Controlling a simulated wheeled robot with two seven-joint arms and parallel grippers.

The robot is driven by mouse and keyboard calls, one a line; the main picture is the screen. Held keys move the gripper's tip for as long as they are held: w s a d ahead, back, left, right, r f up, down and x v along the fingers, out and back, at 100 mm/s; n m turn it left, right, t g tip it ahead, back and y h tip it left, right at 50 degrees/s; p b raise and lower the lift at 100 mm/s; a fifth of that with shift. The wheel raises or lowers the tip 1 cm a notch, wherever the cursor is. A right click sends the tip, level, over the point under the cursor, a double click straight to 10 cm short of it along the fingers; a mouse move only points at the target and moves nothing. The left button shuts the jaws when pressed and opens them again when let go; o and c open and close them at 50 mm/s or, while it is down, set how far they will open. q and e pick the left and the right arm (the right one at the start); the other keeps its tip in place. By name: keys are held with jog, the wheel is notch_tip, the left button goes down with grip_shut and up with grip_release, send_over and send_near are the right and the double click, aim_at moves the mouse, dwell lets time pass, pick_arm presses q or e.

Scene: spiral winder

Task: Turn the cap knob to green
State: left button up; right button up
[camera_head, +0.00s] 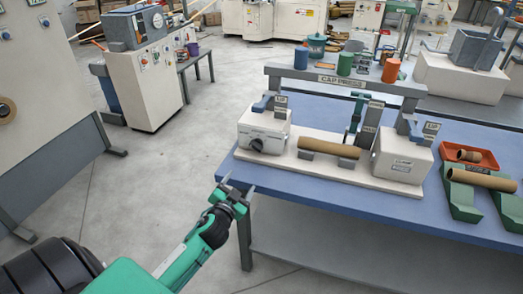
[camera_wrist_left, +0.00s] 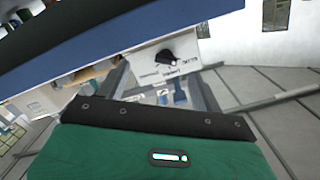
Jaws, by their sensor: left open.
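The black knob (camera_head: 257,144) is on the front of the white box at the left end of the cap press (camera_head: 341,79). It also shows in the left wrist view (camera_wrist_left: 165,57), with small printed labels around it that I cannot read for sure. Which mark it points to is too small to tell. My left gripper (camera_head: 238,184) is open and empty, in front of the blue table's left corner, apart from the knob. In the left wrist view its two fingers (camera_wrist_left: 160,82) point toward the knob's panel. My right gripper is not in view.
A brown tube (camera_head: 329,148) lies across the press base on the blue table (camera_head: 300,184). Green cradles (camera_head: 462,202) and an orange tray (camera_head: 485,158) sit at the right. Floor left of the table is clear.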

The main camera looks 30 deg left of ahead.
aim_at(256, 148)
pick_arm(q)
jog(key=shift+t, duration=0.5)
jog(key=w+a+r, duration=0.1)
jog(key=w, duration=0.3)
jog(key=w+a+r+p, duration=0.1)
jog(key=w, duration=0.4)
jog(key=w+a+r, duration=0.1)
jog(key=w, duration=0.4)
jog(key=shift+r, duration=0.35)
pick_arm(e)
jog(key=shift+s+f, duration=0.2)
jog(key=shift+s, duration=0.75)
pick_arm(q)
jog(key=shift+s+d, duration=0.1)
jog(key=c, duration=1)
